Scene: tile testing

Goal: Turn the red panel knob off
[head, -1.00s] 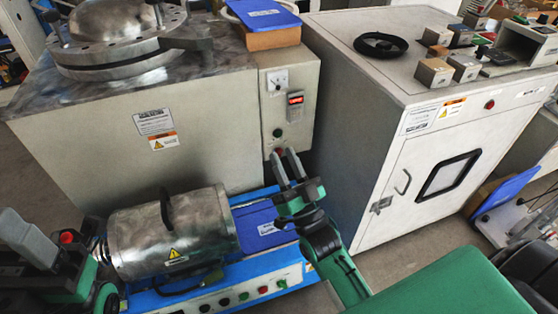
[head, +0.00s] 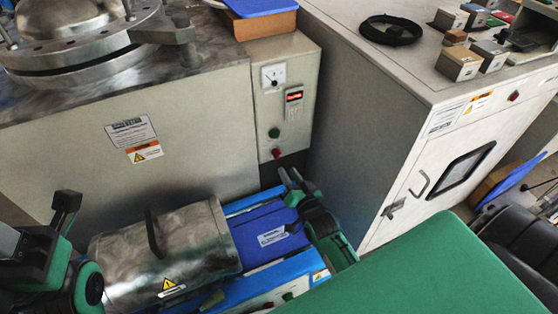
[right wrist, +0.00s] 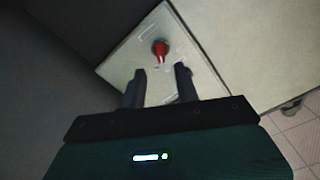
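The red panel knob (head: 276,153) sits low on the narrow control panel (head: 292,100) of the grey machine, below a green button (head: 274,133). In the right wrist view the red knob (right wrist: 160,50) sticks out from the pale panel, just beyond the gap between the fingertips. My right gripper (head: 289,176) is open and empty, below and slightly right of the knob in the head view; its two fingers (right wrist: 160,72) are apart and not touching the knob. My left gripper (head: 40,222) is at the far left, partly cut off, and its opening is unclear.
A metal cylinder with a handle (head: 168,250) lies on a blue-framed machine (head: 230,290) below the panel. A tall white cabinet (head: 365,120) stands close on the right. A blue tray on a box (head: 268,26) rests above the panel.

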